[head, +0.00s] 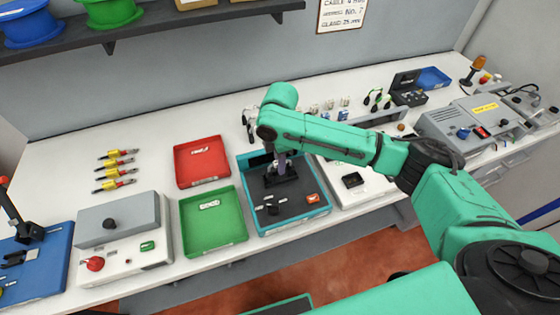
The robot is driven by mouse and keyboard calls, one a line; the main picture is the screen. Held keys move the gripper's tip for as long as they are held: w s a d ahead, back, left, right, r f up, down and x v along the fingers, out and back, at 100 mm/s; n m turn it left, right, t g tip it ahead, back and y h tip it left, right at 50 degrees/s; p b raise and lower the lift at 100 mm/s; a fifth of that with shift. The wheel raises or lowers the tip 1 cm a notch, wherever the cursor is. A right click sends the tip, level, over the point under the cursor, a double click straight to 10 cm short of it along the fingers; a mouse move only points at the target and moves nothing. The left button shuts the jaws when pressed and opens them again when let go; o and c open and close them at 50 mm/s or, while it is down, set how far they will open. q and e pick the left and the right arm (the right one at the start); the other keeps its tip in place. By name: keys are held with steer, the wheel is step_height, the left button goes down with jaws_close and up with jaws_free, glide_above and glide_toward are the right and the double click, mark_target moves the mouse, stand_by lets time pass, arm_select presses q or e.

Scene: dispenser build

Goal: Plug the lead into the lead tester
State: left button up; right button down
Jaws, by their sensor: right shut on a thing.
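My right gripper (282,163) reaches down over the blue-rimmed tray (322,210) at the middle of the bench. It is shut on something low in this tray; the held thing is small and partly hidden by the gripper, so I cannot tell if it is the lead. A dark block (280,182) sits right below the fingers. No label names the lead tester. A grey and white box (120,240) with a red button and a green switch stands at the left. A grey unit (470,122) with a yellow label stands at the right. My left gripper is out of view.
A red tray (202,162) and a green tray (214,217) lie left of the blue-rimmed tray. Several yellow-and-red tools (115,170) lie further left. A white panel with a black part (352,180) is to the right, partly under my arm. A shelf with spools hangs above.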

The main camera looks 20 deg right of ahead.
steer(key=shift+f, duration=0.1)
stand_by(0.3)
steer(key=shift+c, duration=1.8)
jaws_free()
step_height(320, 180, up, 5)
steer(key=p, duration=0.5)
steer(key=shift+f+p, duration=0.15)
steer(key=shift+p, duration=0.25)
steer(key=shift+r, duration=1.15)
